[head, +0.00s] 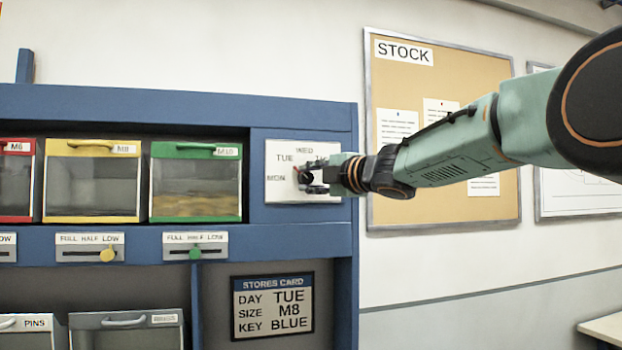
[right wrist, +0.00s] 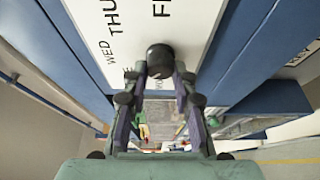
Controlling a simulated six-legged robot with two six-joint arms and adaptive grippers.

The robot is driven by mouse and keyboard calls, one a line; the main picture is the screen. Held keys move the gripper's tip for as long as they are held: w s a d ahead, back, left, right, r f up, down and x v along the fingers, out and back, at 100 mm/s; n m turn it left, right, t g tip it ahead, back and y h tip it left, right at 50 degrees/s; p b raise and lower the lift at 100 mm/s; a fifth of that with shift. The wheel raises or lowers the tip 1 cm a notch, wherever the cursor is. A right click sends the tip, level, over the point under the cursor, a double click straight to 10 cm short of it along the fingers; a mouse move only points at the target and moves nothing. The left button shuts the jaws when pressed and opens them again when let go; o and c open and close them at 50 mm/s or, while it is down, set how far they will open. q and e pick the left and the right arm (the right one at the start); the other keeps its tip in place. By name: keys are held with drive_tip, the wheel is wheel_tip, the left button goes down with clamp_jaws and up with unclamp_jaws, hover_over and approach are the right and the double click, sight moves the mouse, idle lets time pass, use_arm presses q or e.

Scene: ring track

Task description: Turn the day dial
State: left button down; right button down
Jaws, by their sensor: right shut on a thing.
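The day dial's white panel (head: 280,156) is at the upper right of the blue cabinet, with MON, TUE and WED readable in the head view. In the right wrist view the panel (right wrist: 190,22) shows WED, THU and part of another label. My right gripper (head: 314,178) reaches in from the right and is shut on the dial's dark knob (head: 303,177). The knob's round black end (right wrist: 160,56) shows between the fingers in the right wrist view. The gripper covers part of the dial, and I cannot tell exactly where its pointer stands. My left gripper is not in view.
The stores card (head: 273,306) below reads DAY TUE, SIZE M8, KEY BLUE. Red, yellow (head: 92,181) and green (head: 196,181) bins stand left of the dial, with FULL HALF LOW sliders beneath. A STOCK board (head: 440,210) hangs on the wall behind my right arm.

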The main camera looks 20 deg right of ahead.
drive_tip(key=shift+r, duration=0.2)
drive_tip(key=c, duration=1.4)
unclamp_jaws()
drive_tip(key=o, duration=0.3)
drive_tip(key=shift+w+d+f, duration=0.1)
drive_tip(key=shift+f, duration=0.1)
drive_tip(key=shift+o, duration=0.2)
drive_tip(key=shift+r, duration=0.1)
